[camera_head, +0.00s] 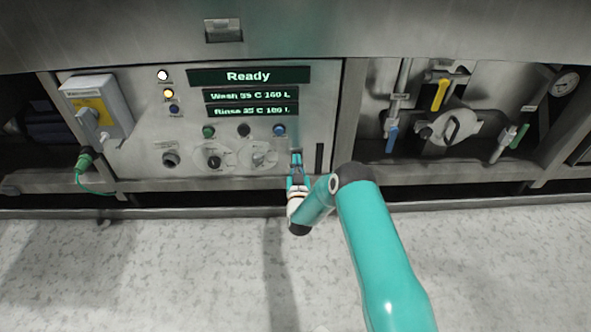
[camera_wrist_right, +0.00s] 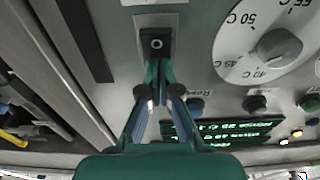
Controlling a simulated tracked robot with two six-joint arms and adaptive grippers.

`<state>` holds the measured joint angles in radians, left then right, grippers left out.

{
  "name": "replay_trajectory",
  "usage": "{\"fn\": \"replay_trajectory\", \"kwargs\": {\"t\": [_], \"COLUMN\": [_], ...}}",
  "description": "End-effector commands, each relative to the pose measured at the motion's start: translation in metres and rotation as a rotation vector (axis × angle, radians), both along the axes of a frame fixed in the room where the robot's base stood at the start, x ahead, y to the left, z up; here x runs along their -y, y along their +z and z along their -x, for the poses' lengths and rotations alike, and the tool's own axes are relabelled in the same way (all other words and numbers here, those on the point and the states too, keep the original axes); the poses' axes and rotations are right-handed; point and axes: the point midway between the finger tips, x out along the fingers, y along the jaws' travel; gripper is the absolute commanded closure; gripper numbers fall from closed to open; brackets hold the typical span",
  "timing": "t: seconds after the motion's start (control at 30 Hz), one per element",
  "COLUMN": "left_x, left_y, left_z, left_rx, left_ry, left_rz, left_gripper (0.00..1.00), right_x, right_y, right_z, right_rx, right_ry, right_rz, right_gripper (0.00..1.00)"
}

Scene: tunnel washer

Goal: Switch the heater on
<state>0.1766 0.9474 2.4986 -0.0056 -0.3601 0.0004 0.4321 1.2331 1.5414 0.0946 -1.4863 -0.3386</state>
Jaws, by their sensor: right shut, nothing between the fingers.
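A small black rocker switch (camera_wrist_right: 155,42) with a white ring mark sits on the grey panel in the right wrist view. A white label beside it is cut off by the frame's top edge, so I cannot read it. My right gripper (camera_wrist_right: 157,68) is shut and empty, its fingertips right at the ringed end of the switch. I cannot tell whether they touch it. In the head view the right gripper (camera_head: 296,158) is at the right part of the control panel (camera_head: 135,150) and hides the switch. My left gripper is not in view.
A display (camera_head: 248,76) reads "Ready". Green (camera_head: 208,131), black (camera_head: 243,130) and blue (camera_head: 279,129) buttons sit above two dials. A dark vertical slot (camera_head: 319,158) lies right of the gripper. Valves and pipes (camera_head: 450,125) fill the right bay. The floor in front is clear.

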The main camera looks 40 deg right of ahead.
Motion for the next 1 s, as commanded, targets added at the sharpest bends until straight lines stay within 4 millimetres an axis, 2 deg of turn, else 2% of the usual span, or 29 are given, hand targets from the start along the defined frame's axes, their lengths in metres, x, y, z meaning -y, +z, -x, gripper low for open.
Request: {"fn": "replay_trajectory", "kwargs": {"t": [0.27, 0.5, 0.7, 1.0], "left_x": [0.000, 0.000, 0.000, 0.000], "left_y": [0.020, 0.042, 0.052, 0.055], "left_z": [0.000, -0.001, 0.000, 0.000], "left_rx": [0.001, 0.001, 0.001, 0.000], "left_ry": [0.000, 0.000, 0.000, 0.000], "left_rz": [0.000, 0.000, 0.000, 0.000], "left_gripper": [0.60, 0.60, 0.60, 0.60], "right_x": [-0.026, -0.055, -0.076, -0.084], "right_y": [0.014, 0.024, 0.030, 0.031], "right_z": [0.017, 0.060, 0.085, 0.097], "right_rx": [0.003, -0.001, 0.003, 0.005], "right_ry": [0.010, 0.013, 0.017, 0.017], "right_rz": [0.002, 0.001, 0.003, 0.004], "right_gripper": [1.00, 1.00, 1.00, 1.00]}}
